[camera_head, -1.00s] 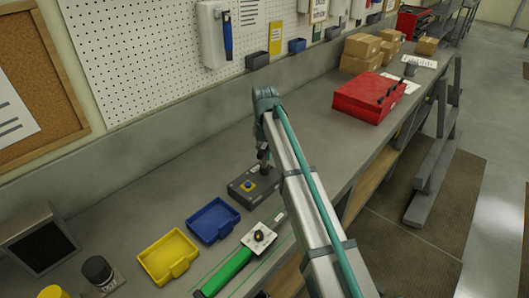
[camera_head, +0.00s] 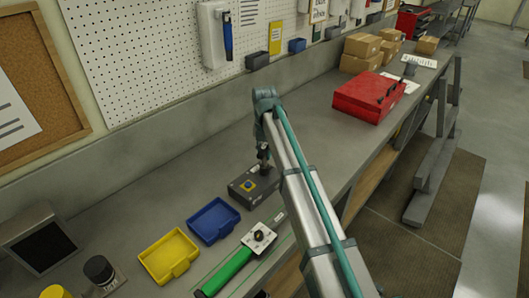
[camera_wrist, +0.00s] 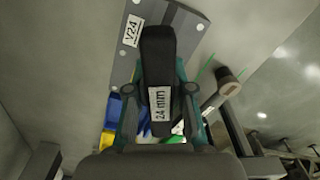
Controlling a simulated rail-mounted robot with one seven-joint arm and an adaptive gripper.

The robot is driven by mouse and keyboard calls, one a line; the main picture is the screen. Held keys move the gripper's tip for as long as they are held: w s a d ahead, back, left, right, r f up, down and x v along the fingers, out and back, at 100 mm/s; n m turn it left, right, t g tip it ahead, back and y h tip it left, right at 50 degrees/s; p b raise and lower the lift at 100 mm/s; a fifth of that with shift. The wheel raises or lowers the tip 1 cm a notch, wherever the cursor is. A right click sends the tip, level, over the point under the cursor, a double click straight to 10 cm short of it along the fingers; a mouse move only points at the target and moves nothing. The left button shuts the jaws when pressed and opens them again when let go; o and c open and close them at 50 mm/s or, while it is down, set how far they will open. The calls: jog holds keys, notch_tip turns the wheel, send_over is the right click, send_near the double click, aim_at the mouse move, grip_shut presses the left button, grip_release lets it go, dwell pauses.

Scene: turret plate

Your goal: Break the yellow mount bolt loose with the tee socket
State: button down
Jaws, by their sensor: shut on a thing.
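My gripper (camera_head: 263,157) is over the right end of a dark grey block (camera_head: 236,191) on the bench. In the wrist view my gripper (camera_wrist: 159,90) is shut on a black tool (camera_wrist: 158,50) labelled "24 mm", which I take for the tee socket. The tool lies over the grey block (camera_wrist: 182,33), which bears a "V24" label.
A blue tray (camera_head: 213,222) and a yellow tray (camera_head: 168,256) lie left of the block. A green-handled tool (camera_head: 229,270) lies in front, beside a plate with a dark knob (camera_head: 259,236). A red toolbox (camera_head: 368,97) stands farther right; bench between is clear.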

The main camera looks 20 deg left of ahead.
aim_at(264, 145)
jog(key=shift+r+p, duration=0.7)
jog(key=shift+r, duration=0.75)
notch_tip(264, 145, up, 2)
jog(key=shift+r+p, duration=0.15)
jog(key=shift+p, duration=0.5)
jog(key=shift+r, duration=0.6)
jog(key=shift+w+f+b, duration=0.1)
jog(key=shift+f+b, duration=0.05)
jog(key=shift+b, duration=0.4)
